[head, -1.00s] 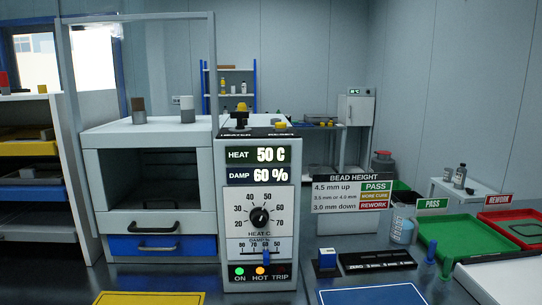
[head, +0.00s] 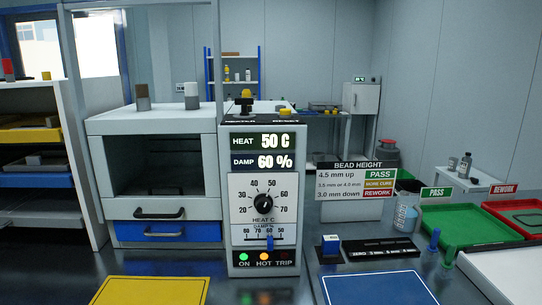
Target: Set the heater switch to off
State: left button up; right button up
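The heater switch (head: 246,103), a black base with a yellow top, stands on top of the white control panel (head: 234,210), above a label reading HEATER that is partly cut off from view. Its exact position is too small to tell. The panel display (head: 263,150) reads HEAT 50 C and DAMP 60 %. The green ON lamp (head: 243,257) and the amber HOT lamp (head: 264,257) are lit; the TRIP lamp (head: 283,257) is dark. Neither of my grippers is in view.
A yellow reset button (head: 285,112) sits right of the switch. A round heat dial (head: 264,203) and a damp slider (head: 270,243) are on the panel front. An open-fronted chamber (head: 100,170) stands left. A blue-topped block (head: 331,244) and green tray (head: 468,225) are right.

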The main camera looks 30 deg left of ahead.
aim_at(244, 102)
jog(key=u, duration=1.05)
jog(key=i, duration=0.05)
